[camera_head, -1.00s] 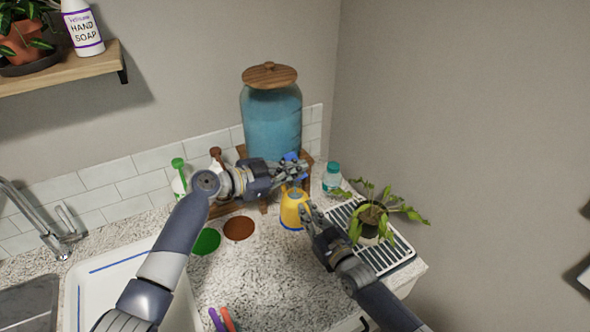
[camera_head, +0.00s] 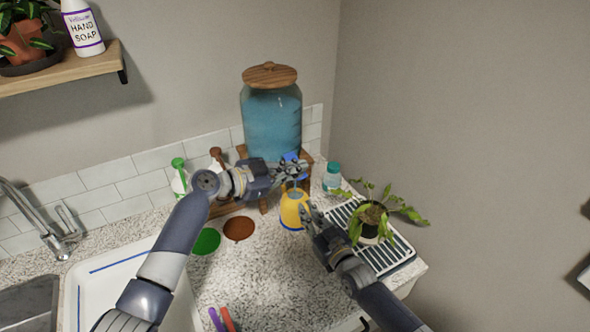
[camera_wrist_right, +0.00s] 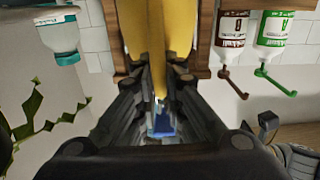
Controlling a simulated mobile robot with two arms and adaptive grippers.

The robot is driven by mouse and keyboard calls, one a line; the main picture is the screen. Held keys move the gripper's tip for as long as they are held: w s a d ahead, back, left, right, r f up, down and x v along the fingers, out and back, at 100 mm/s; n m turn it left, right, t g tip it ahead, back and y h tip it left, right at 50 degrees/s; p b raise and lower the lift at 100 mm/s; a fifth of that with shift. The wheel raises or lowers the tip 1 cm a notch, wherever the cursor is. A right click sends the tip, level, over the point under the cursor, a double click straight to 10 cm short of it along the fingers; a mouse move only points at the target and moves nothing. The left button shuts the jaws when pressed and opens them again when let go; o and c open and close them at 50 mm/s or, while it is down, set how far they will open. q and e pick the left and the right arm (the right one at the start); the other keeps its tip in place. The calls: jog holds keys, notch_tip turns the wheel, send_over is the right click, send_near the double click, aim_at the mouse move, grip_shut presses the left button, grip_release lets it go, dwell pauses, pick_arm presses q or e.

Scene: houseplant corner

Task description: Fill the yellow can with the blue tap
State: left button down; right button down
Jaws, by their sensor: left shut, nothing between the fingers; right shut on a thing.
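The yellow can (camera_head: 290,213) stands upright below the blue tap (camera_head: 291,157) on the large jar of blue water (camera_head: 271,128). My right gripper (camera_head: 308,212) is shut on the can's handle from the right; the yellow handle (camera_wrist_right: 158,65) shows between its fingers in the right wrist view. A small blue part shows beyond the handle there; I cannot tell what it is. My left gripper (camera_head: 303,168) is shut and empty, right at the tap and above the can.
A potted plant (camera_head: 372,222) stands on the striped drain tray (camera_head: 390,257) at the right. A teal-capped bottle (camera_head: 331,179) is behind it. Green (camera_head: 205,241) and brown (camera_head: 239,228) discs lie left of the can. Pump bottles stand behind my left forearm. The front counter is mostly clear.

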jog(key=shift+r, duration=0.2)
jog(key=shift+w, duration=0.1)
jog(key=shift+a, duration=0.1)
pick_arm(q)
jog(key=s+a+r, duration=0.5)
jog(key=a+r, duration=0.1)
jog(key=a, duration=0.2)
jog(key=shift+s, duration=0.3)
jog(key=shift+a, duration=0.15)
jog(key=v, duration=1.1)
jog(key=shift+s+a, duration=0.15)
jog(key=shift+a, duration=0.2)
jog(key=shift+r, duration=0.15)
